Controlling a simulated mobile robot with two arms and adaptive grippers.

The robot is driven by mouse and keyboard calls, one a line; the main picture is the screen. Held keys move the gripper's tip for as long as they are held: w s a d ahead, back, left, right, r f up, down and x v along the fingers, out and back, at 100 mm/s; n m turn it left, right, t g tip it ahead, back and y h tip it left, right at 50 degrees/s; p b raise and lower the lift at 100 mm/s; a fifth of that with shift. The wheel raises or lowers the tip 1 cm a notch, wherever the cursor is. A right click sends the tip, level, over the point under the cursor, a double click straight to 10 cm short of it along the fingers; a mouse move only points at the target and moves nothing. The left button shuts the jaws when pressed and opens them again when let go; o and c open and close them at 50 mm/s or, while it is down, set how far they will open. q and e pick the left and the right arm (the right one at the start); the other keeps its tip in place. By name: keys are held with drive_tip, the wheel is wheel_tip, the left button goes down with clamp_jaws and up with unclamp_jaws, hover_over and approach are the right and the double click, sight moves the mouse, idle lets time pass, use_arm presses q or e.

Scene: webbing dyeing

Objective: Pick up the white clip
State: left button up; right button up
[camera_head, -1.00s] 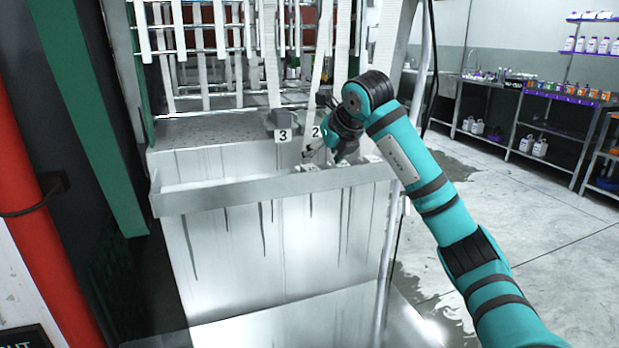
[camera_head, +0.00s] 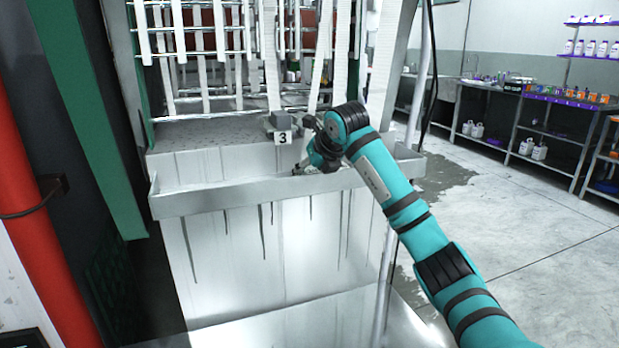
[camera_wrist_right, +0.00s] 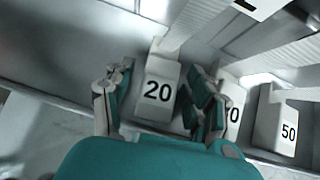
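In the right wrist view a white clip marked 20 (camera_wrist_right: 158,92) sits at the end of a pale webbing strap, between the two fingers of my right gripper (camera_wrist_right: 160,103). The fingers are apart, one on each side of the clip. I cannot tell whether they touch it. In the head view my right gripper (camera_head: 312,168) is low at the tank's front rim, and it and my arm hide the clips there. Two more white clips stand to the right in the wrist view: one partly hidden by a finger, and one marked 50 (camera_wrist_right: 276,120). My left gripper is not in view.
The metal tank's front rim (camera_head: 215,199) runs below the gripper. A grey block with a label 3 (camera_head: 282,138) sits just behind it. White webbing strips (camera_head: 271,75) hang from rods above. Shelves with bottles and the open floor (camera_head: 510,240) are at the right.

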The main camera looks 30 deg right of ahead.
drive_tip(key=c, duration=0.9)
drive_tip(key=shift+c, duration=0.5)
drive_tip(key=shift+r, duration=0.1)
